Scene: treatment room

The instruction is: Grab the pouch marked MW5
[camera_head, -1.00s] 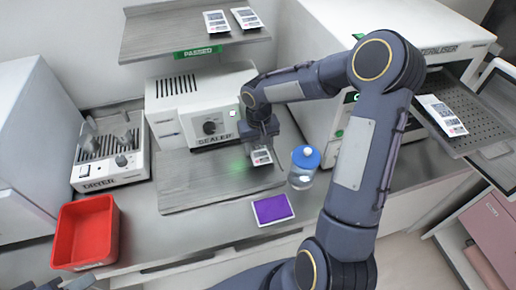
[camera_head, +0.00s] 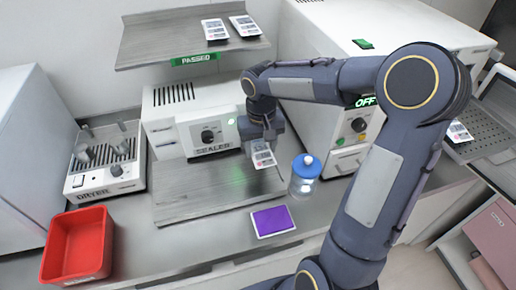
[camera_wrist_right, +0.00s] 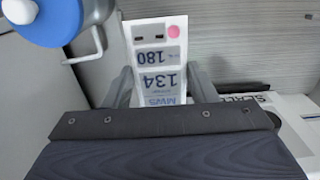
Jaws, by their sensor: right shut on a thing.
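A white pouch (camera_head: 262,155) hangs from my right gripper (camera_head: 262,138) in front of the sealer's right end, over the grey board. In the right wrist view the pouch (camera_wrist_right: 158,62) reads upside down: MW5, 134 and 180, with a pink dot near its far end. The right gripper's fingers (camera_wrist_right: 160,92) are shut on it, one on each side. Two similar pouches (camera_head: 214,30) lie on the upper shelf. Another pouch (camera_head: 458,132) lies on the steriliser's tray, partly hidden by my arm; their labels are too small to read. My left gripper is not in view.
The sealer (camera_head: 208,135) stands behind the grey board (camera_head: 195,190). A blue-capped bottle (camera_head: 305,175) stands close right of the pouch. A purple pad (camera_head: 272,221), red bin (camera_head: 78,245) and dryer (camera_head: 105,165) are nearby. The shelf (camera_head: 165,42) overhangs at the back.

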